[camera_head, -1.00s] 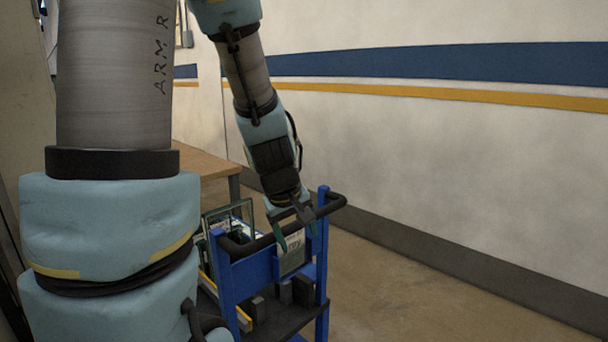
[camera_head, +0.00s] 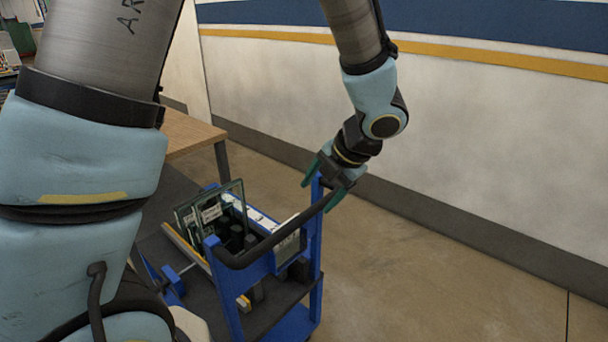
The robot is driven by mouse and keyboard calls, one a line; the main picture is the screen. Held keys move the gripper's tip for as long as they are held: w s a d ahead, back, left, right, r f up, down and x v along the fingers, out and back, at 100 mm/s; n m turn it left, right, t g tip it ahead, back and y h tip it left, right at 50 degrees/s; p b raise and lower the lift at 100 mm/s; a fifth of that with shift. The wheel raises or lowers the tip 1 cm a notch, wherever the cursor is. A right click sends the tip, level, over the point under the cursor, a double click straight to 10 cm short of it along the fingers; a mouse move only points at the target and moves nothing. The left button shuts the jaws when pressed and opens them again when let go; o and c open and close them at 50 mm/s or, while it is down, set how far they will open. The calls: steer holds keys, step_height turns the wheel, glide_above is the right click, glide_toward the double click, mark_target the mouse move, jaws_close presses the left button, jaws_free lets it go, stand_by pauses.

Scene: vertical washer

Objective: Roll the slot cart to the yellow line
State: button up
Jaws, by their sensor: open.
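The slot cart (camera_head: 233,311) is blue, with dark shelves and a black push handle (camera_head: 262,249) across its near end. Framed glass panels (camera_head: 212,208) stand upright in its slots on the upper level. My gripper (camera_head: 322,190) is at the right end of the handle, near the top of the right blue post. Its two green fingers are apart, one on each side of the handle's end as seen from here. I cannot tell whether they touch it. No yellow floor line is visible; the only yellow stripe is on the wall.
A wooden table (camera_head: 187,132) stands behind the cart at the left. The wall (camera_head: 470,150) with blue and yellow stripes and a dark baseboard runs along the right. Brown floor (camera_head: 430,270) to the right of the cart is clear.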

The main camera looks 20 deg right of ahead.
mark_target(300, 220)
steer(key=b+x, duration=0.3)
steer(key=x, duration=0.1)
steer(key=b+x, duration=0.3)
steer(key=x, duration=0.1)
steer(key=b+x, duration=0.3)
steer(key=x, duration=0.1)
steer(key=shift+s+a+f+b, duration=0.15)
steer(key=shift+a+f+b, duration=0.2)
steer(key=shift+f, duration=0.05)
jaws_close()
stand_by(0.4)
steer(key=shift+s+d, duration=0.1)
stand_by(0.8)
